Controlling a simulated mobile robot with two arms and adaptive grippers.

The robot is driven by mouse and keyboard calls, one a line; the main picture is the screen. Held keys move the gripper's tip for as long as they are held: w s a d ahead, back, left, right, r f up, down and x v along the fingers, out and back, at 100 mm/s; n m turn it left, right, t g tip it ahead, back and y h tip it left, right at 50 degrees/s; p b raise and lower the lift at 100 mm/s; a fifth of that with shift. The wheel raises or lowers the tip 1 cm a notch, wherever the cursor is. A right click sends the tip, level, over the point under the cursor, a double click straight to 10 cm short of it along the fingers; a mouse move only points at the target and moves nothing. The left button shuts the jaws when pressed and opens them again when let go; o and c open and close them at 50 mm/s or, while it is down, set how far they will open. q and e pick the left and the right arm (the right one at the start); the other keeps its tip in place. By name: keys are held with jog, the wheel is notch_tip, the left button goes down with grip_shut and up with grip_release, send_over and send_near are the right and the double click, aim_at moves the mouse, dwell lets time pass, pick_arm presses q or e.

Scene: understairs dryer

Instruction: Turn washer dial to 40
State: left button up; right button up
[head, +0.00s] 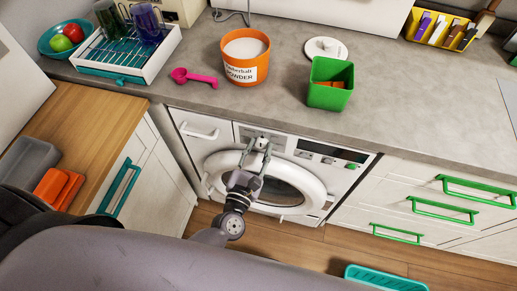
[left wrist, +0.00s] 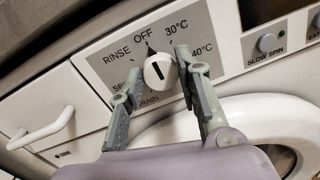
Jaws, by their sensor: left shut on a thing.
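The washer (head: 308,172) is white with a round door, set under the grey counter. Its round white dial (left wrist: 159,71) has a black line on its face and sits on a grey panel marked RINSE, OFF, 30°C, 40°C, DRAIN and a partly hidden SPIN. The line slants up toward OFF, and the 40°C mark (left wrist: 203,49) is to the right of the dial. The dial also shows small in the head view (head: 260,143). My left gripper (left wrist: 157,76) is shut on the dial, one finger on each side. It also shows in the head view (head: 256,152). My right gripper is not in view.
The washer's door (head: 308,187) is closed just below the dial. A SLOW SPIN button (left wrist: 267,43) lies to its right. An orange powder tub (head: 244,72), a pink scoop (head: 193,77) and a green box (head: 330,83) stand on the counter above. A teal tray (head: 383,279) lies on the floor.

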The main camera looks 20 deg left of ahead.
pick_arm(q)
jog(key=shift+c, duration=1.1)
jog(key=shift+m, duration=0.3)
jog(key=m+p, duration=0.2)
jog(key=m, duration=0.1)
jog(key=shift+r+m, duration=0.15)
jog(key=shift+m, duration=0.15)
jog(key=m+p, duration=0.1)
jog(key=m, duration=0.3)
jog(key=shift+d+g+p, duration=0.15)
jog(key=shift+g+p, duration=0.15)
jog(key=shift+p, duration=0.1)
jog(key=m+p, duration=0.1)
jog(key=m, duration=0.3)
jog(key=shift+m+y+p, duration=0.3)
jog(key=shift+m+p, duration=0.1)
jog(key=shift+d+f+m+y+p, duration=0.1)
jog(key=shift+m+p, duration=0.1)
jog(key=shift+m, duration=0.45)
jog(key=shift+a+f+m+y+p, duration=0.1)
jog(key=shift+m+p, duration=0.15)
jog(key=shift+m, duration=0.45)
jog(key=shift+d+f+m+y+p, duration=0.1)
jog(key=shift+m+p, duration=0.1)
jog(key=shift+m, duration=0.45)
